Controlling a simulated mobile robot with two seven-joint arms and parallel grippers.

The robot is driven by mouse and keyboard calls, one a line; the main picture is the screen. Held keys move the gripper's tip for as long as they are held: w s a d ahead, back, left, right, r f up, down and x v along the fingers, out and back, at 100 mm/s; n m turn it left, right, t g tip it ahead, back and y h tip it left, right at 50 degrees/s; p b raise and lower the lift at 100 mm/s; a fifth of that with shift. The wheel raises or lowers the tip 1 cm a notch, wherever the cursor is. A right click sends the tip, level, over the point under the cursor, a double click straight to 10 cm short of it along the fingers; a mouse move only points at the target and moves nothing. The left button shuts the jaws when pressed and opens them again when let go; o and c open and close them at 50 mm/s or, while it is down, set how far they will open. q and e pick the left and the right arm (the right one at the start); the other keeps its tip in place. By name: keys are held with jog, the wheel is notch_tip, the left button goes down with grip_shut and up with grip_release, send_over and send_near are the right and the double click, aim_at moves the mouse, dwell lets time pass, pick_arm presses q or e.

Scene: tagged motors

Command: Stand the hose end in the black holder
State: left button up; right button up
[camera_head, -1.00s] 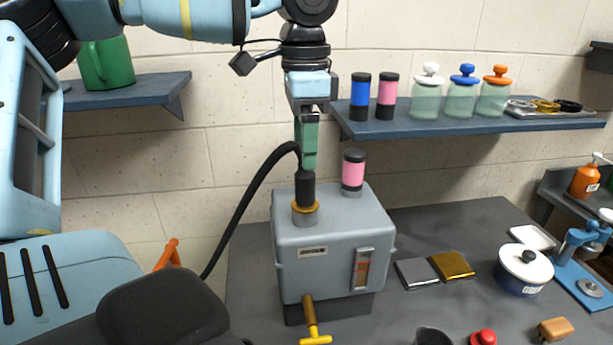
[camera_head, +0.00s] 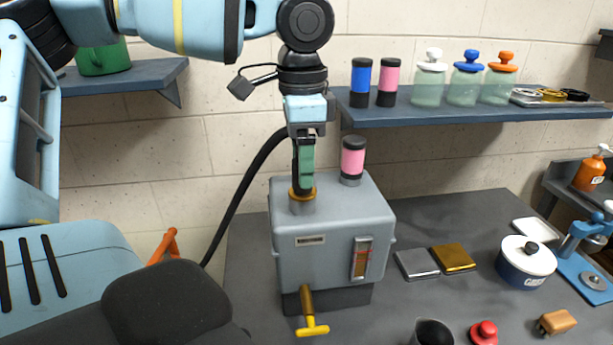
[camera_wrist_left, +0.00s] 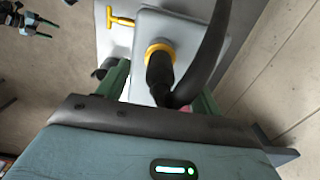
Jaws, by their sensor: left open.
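The black hose (camera_head: 243,190) rises behind the grey tank (camera_head: 335,222) and bends over to its end fitting. The hose end (camera_wrist_left: 158,72) sits upright at the brass-ringed port on the tank's top. My left gripper (camera_head: 304,182) is open, pointing down over this port, with its green fingers on either side of the hose end. The gripper (camera_wrist_left: 162,84) mostly hides the fitting in the head view. A dark cup (camera_head: 433,333), perhaps the black holder, stands at the bottom edge, partly cut off. A small dark shape (camera_wrist_left: 32,24) in the wrist view may be my right gripper.
A pink canister (camera_head: 353,159) stands on the tank close to my gripper. A yellow handle (camera_head: 311,322) sticks out in front. Silver and gold plates (camera_head: 416,264), a blue pot (camera_head: 525,264) and a red knob (camera_head: 485,333) are on the table. A shelf (camera_head: 450,112) is behind.

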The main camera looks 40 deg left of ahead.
pick_arm(q)
jog(key=shift+f+b, duration=0.3)
jog(key=shift+f, duration=1.5)
pick_arm(e)
jog(key=shift+s+a+f, duration=0.15)
jog(key=shift+s+f, duration=0.2)
jog(key=shift+f, duration=0.15)
jog(key=shift+w+r, duration=0.1)
jog(key=shift+r, duration=0.1)
pick_arm(q)
grip_shut()
jog(key=shift+r+p, duration=0.5)
jog(key=shift+r, duration=2.55)
pick_arm(e)
jog(key=shift+w+r, duration=0.9)
jog(key=shift+r, duration=0.15)
